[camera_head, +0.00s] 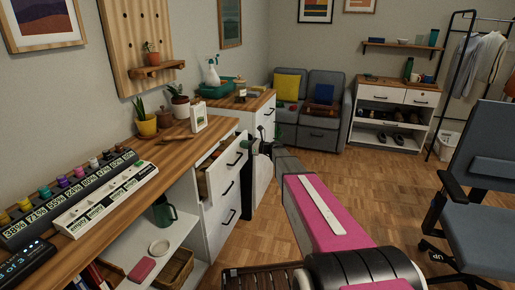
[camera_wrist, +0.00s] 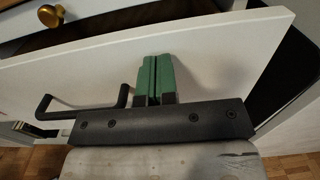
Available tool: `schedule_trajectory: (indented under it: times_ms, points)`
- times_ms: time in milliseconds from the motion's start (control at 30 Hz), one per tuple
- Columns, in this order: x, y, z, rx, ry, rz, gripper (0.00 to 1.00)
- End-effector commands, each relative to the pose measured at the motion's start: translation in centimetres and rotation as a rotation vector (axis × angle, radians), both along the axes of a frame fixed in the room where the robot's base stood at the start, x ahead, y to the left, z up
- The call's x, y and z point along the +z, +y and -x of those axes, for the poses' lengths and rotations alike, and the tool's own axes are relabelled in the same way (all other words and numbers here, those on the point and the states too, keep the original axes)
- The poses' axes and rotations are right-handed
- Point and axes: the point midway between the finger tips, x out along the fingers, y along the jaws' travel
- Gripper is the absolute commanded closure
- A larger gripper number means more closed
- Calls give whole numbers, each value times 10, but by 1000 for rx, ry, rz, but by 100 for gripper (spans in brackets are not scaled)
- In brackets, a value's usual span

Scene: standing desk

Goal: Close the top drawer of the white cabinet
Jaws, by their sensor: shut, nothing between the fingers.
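The white cabinet (camera_head: 219,228) stands under the right end of the wooden desk top. Its top drawer (camera_head: 230,170) is pulled out, with its dark handle facing right. In the wrist view, the white drawer front (camera_wrist: 225,60) spans the picture, with a black bar handle (camera_wrist: 84,112) to the left of my fingers. My gripper (camera_head: 251,143) is at the outer side of this drawer front. Its green fingers (camera_wrist: 157,78) are shut together, empty, and point at the panel right of the handle. I cannot tell whether they touch it.
A second white cabinet (camera_head: 264,160) stands just behind. A grey office chair (camera_head: 480,200) stands at the right. A sofa (camera_head: 318,127) and shoe cabinet (camera_head: 385,128) are at the back. The wooden floor between is clear.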

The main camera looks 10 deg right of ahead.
Motion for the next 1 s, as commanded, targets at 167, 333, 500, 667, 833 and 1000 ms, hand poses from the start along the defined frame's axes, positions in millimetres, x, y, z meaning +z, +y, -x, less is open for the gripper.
schedule_trajectory:
  times_ms: [167, 333, 500, 667, 833, 1000]
  points:
    - [0, 32, -17, 2, 0, 0, 100]
    - [0, 49, -25, 1, 0, 0, 100]
    - [0, 58, -29, 0, 0, 0, 100]
    - [0, 61, -30, 1, 0, 0, 100]
    - [0, 63, -31, 2, 0, -1, 100]
    - [1, 64, -32, 3, -1, -2, 100]
